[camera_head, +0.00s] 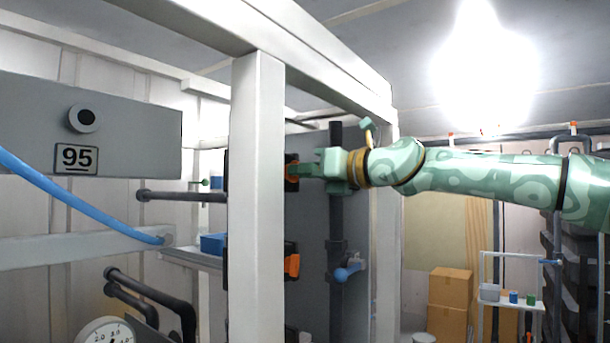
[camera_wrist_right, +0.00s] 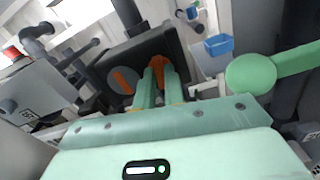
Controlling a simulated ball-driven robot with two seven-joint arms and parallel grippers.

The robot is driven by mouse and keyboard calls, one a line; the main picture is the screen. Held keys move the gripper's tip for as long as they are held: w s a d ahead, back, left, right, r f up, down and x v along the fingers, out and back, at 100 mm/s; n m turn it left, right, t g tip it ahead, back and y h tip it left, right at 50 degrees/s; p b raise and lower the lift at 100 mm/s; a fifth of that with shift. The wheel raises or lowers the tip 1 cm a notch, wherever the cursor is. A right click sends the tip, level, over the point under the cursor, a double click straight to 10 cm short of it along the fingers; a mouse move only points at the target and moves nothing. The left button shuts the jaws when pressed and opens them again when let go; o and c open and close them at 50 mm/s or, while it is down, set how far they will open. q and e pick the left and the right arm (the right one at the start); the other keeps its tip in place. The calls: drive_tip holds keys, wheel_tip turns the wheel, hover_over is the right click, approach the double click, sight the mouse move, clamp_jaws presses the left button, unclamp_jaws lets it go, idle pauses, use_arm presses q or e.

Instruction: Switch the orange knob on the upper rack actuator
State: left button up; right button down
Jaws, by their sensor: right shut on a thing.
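The upper rack actuator (camera_head: 291,158) is a dark box mostly hidden behind a white post. Its orange knob (camera_head: 291,174) shows at the right side of the post. My right gripper (camera_head: 302,171) reaches in from the right and is shut on this knob. In the right wrist view, the two green fingers of the gripper (camera_wrist_right: 160,82) are close together on the orange knob (camera_wrist_right: 157,63), against the black actuator housing (camera_wrist_right: 135,55). A grey disc with an orange bar (camera_wrist_right: 124,80) sits just left of the fingers. My left gripper is not in view.
A lower actuator with an orange knob (camera_head: 291,266) sits below. The white post (camera_head: 257,200) stands just left of the gripper. A dark vertical pipe (camera_head: 336,235) with a blue-handled valve (camera_head: 348,272) runs beneath the wrist. A blue bin (camera_head: 212,243) rests behind the post.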

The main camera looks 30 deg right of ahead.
drive_tip(key=shift+f, duration=0.15)
drive_tip(key=c, duration=1.5)
unclamp_jaws()
drive_tip(key=shift+w, duration=0.1)
drive_tip(key=b+v, duration=0.5)
drive_tip(key=v, duration=1.1)
drive_tip(key=shift+d, duration=0.1)
